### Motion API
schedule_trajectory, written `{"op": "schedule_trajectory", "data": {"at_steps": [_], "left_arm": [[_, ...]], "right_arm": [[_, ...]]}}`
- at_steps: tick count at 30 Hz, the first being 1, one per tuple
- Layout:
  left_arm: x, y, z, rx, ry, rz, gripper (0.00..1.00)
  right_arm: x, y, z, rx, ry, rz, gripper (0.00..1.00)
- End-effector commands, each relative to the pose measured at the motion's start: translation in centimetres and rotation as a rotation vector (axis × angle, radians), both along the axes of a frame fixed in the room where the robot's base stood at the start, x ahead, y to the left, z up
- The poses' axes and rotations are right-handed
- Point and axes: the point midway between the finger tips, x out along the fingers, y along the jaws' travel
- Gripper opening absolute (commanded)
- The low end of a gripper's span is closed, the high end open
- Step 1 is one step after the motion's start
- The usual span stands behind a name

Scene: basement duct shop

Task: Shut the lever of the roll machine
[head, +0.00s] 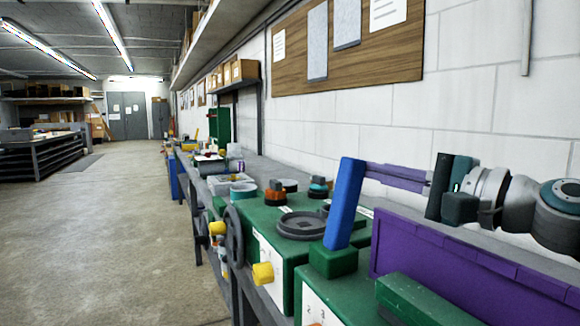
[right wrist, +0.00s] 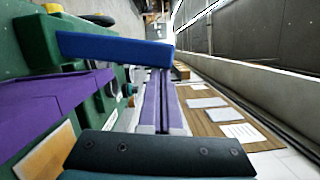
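The roll machine (head: 300,262) is a green housing on the bench at the right. Its lever, a blue bar (head: 344,203), stands nearly upright from a green block, leaning slightly right at the top. My right gripper (head: 369,171) reaches in from the right with purple fingers close together and nothing visible between them. Its fingertips are just behind the lever's upper part in the head view; I cannot tell whether they touch. In the right wrist view, the lever (right wrist: 115,48) crosses the upper left and the fingertips (right wrist: 160,73) end beside its free end. My left gripper is not in view.
A purple panel (head: 470,262) stands on the right, below my right arm. A handwheel (head: 234,236) and yellow knob (head: 263,274) stick out in front. A block wall with a wooden board (head: 345,45) runs behind the bench. The floor (head: 110,220) at left is clear.

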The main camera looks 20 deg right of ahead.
Motion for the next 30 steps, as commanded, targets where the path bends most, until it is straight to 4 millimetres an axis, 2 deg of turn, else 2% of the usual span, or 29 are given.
{"op": "schedule_trajectory", "data": {"at_steps": [6,15,21,30], "left_arm": [[0.0,0.1,2.7,0.004,-0.001,-0.003,0.79],[0.0,0.1,5.8,0.005,-0.001,-0.003,0.79],[0.0,0.1,6.9,0.004,-0.001,-0.002,0.79],[0.0,-0.1,7.6,-0.003,-0.001,0.003,0.79]], "right_arm": [[-0.2,2.5,1.5,-0.172,-0.013,0.005,0.00],[-0.5,5.9,1.8,-0.420,-0.032,0.004,0.00],[-0.6,7.5,1.5,-0.538,-0.042,0.003,0.00],[-0.7,8.8,1.0,-0.532,-0.040,0.003,0.00]]}}
